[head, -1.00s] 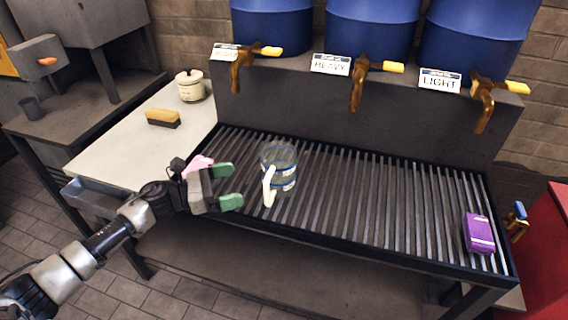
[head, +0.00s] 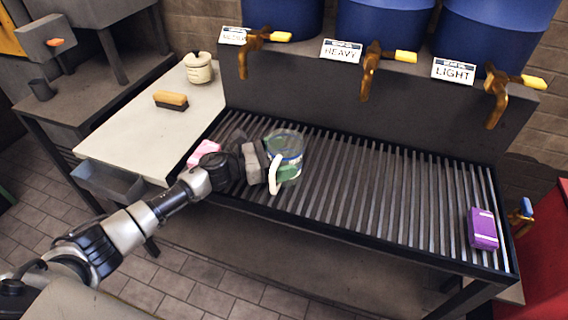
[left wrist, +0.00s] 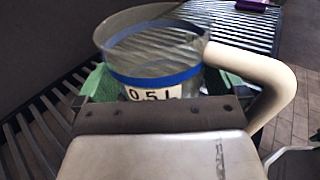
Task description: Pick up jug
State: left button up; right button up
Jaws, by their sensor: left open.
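The jug (head: 287,158) is clear, with a blue band, a white label and a cream handle. It stands upright on the slatted grate (head: 380,190), left of its middle. My left gripper (head: 276,166) is at the jug's left side, its green fingers partly hidden by the jug. In the left wrist view the jug (left wrist: 155,50) is straight ahead, with the label reading "0.5 L" and the handle to the right. The green fingers (left wrist: 150,84) show on both sides of the jug, open around it. My right gripper is not in view.
Blue barrels with brass taps hang over the back of the grate; one tap (head: 371,70) is labelled HEAVY. A purple pack (head: 483,229) lies at the grate's right end. A pink item (head: 204,152) lies behind my left wrist. A brush (head: 171,99) and a lidded pot (head: 198,68) stand on the left counter.

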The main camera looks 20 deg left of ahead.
pick_arm(q)
jog(key=shift+w+d, duration=0.1)
jog(key=shift+d, duration=0.05)
jog(key=c, duration=0.7)
jog(key=shift+c, duration=0.4)
jog(key=shift+r, duration=0.1)
